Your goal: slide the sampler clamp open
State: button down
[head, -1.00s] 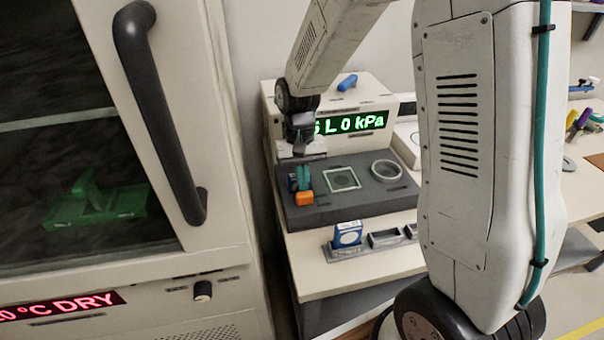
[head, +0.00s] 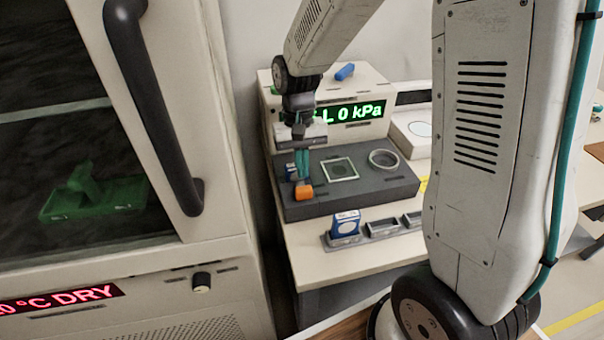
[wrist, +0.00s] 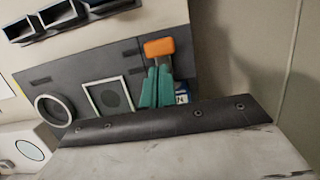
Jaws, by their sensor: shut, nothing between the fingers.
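The sampler (head: 345,175) is a dark grey deck in front of a light housing with a green display ending in "0 kPa". An orange block (head: 304,191), which looks like the clamp's handle, sits at the deck's left front; it also shows in the wrist view (wrist: 159,48). My gripper (head: 302,178) has teal fingers, shut and empty, with their tips beside the orange block. In the wrist view my gripper (wrist: 158,68) points at the block's near edge. I cannot tell whether they touch. A blue part (wrist: 182,92) is partly hidden behind the fingers.
A square frame (head: 339,169) and a ring (head: 383,159) lie on the deck to the right. A blue-and-white box (head: 346,224) stands in a holder in front. A cabinet with a dark handle (head: 152,105) stands close on the left.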

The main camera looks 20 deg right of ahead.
jog(key=v, duration=0.7)
jog(key=shift+w, duration=0.1)
